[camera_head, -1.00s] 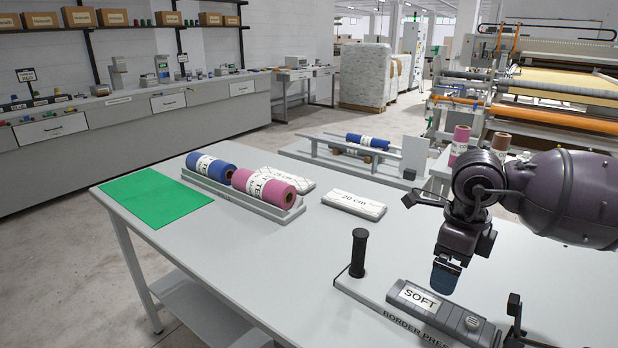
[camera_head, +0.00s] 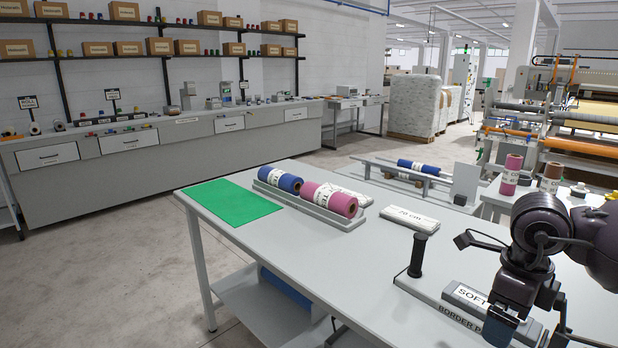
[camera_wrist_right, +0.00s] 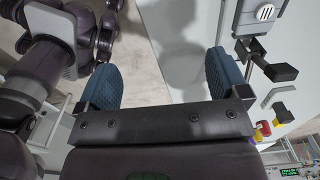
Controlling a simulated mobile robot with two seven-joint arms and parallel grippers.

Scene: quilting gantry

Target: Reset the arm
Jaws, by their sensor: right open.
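My right arm comes in from the right in the head view. Its gripper (camera_head: 493,328) points down over the front right of the grey table, close to the border press (camera_head: 448,304) with its "SOFT" label, partly hidden behind the gripper. In the right wrist view the two blue padded fingers (camera_wrist_right: 162,80) stand wide apart with nothing between them; table edge and floor show beyond. My left gripper is not in the head view.
A black upright handle (camera_head: 417,255) stands left of the press. The table's middle is clear.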

